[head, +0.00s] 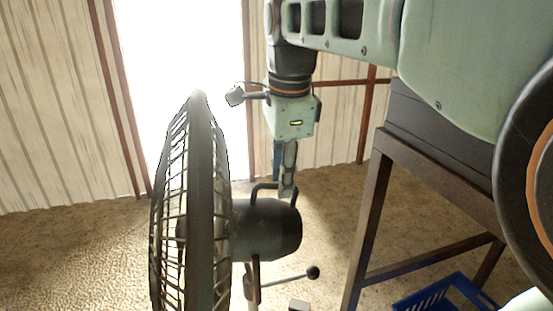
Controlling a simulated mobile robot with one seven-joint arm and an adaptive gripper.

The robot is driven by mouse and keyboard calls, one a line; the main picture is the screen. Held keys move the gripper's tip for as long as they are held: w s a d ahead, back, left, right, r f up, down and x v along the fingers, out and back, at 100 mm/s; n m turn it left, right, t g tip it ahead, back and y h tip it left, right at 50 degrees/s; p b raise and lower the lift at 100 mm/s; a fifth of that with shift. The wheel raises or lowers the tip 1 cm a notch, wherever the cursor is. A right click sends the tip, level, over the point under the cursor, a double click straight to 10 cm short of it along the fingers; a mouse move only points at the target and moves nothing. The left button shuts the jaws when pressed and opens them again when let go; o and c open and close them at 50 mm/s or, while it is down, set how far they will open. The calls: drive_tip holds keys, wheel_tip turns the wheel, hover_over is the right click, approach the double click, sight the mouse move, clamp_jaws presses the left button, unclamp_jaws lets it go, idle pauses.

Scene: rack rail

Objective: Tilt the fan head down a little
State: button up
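The fan head stands in the left middle of the head view, its dark round cage (205,210) seen nearly edge-on and facing left. The dark motor housing (268,230) sticks out to the right behind the cage. A black loop handle (262,186) rises from the top of the housing. My gripper (286,194) points straight down, its fingertips at the right part of this handle, overlapping it in the picture. I cannot tell whether the fingers touch or grip the handle. A rod with a round black knob (312,272) juts out right below the housing.
A dark metal-legged stand (365,230) is on the right. A blue crate (445,295) sits on the floor at the lower right. Pale panelled walls and a bright opening (180,60) are behind. The brown floor (80,250) left of the fan is clear.

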drive_tip(key=shift+f, duration=0.35)
drive_tip(key=shift+c, duration=0.6)
clamp_jaws()
